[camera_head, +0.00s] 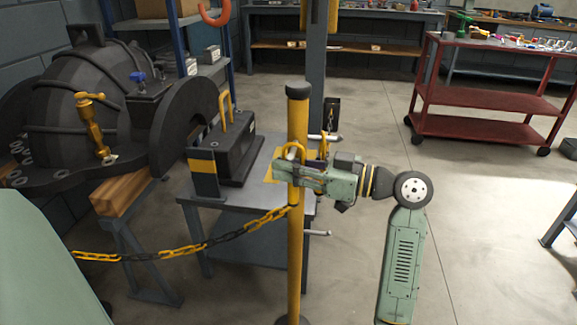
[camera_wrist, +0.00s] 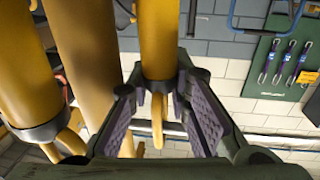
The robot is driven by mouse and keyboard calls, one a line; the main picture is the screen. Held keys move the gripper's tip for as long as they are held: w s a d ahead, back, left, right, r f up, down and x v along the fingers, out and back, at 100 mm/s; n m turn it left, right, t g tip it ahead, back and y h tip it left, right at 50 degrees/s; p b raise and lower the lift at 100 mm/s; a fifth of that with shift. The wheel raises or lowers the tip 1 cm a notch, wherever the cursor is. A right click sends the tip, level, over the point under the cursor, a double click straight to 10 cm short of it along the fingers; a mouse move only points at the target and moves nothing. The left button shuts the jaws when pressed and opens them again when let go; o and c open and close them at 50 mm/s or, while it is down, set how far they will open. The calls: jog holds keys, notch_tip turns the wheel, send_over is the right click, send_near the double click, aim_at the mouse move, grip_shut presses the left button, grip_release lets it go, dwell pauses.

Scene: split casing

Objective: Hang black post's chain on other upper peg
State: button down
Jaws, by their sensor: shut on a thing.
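A yellow post (camera_head: 298,240) with a black cap stands upright in the middle of the head view. A yellow and black chain (camera_head: 195,245) sags from the left and rises to this post, just below my gripper (camera_head: 284,172). My gripper points left across the post. In the wrist view, its purple-padded fingers (camera_wrist: 160,90) close on a yellow piece (camera_wrist: 158,35), which tapers to a thin yellow end between them. Whether this loop joins the chain is unclear.
A grey table (camera_head: 275,188) behind the post carries a black block with a yellow handle (camera_head: 238,145). A large dark casing (camera_head: 75,95) fills the left. A red cart (camera_head: 470,103) stands at the back right. The floor (camera_head: 480,215) right of my arm is largely clear.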

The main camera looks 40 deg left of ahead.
jog(key=c, duration=1.4)
grip_release()
jog(key=shift+w, duration=0.1)
jog(key=shift+d, duration=0.15)
